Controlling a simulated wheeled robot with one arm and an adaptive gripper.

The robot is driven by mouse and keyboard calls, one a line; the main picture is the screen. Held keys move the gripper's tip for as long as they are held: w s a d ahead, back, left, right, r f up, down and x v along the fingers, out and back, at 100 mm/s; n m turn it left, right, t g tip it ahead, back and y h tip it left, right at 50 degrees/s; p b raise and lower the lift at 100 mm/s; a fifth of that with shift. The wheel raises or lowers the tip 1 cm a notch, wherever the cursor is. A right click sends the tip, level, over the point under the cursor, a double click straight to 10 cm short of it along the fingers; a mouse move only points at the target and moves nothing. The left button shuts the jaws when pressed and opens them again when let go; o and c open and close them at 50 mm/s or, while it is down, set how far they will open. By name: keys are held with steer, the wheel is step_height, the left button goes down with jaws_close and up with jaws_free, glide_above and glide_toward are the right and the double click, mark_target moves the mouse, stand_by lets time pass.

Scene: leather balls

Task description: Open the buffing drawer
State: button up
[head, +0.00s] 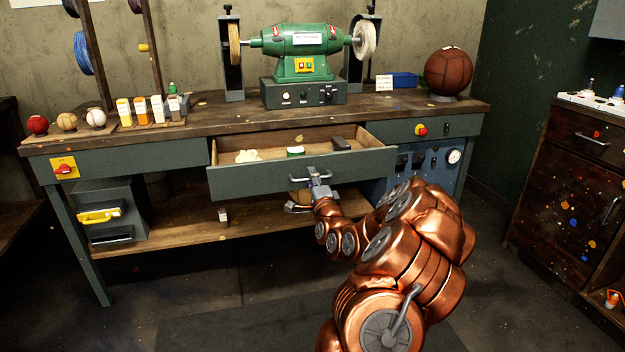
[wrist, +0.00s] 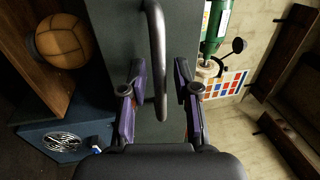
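The buffing drawer (head: 285,181) under the bench top is pulled out, its dark green front standing well forward of the bench. Inside lie a pale cloth (head: 247,156), a small green-and-white tin (head: 296,151) and a dark block (head: 340,143). The metal bar handle (wrist: 157,50) on its front shows in the wrist view, passing between my two fingers. My gripper (head: 318,183) is at the handle in the head view. In the wrist view my gripper (wrist: 159,88) is open, with a gap visible on each side of the bar. Part of the handle is hidden behind my gripper in the head view.
A green buffing machine (head: 300,50) stands on the bench (head: 215,112), with a large leather ball (head: 448,72) to its right. A lower shelf (head: 180,232) runs beneath. A paint-spotted cabinet (head: 570,180) stands at right. The floor in front looks clear.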

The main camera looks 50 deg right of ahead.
steer(key=shift+a, duration=0.1)
steer(key=shift+v, duration=3.7)
steer(key=shift+r, duration=0.1)
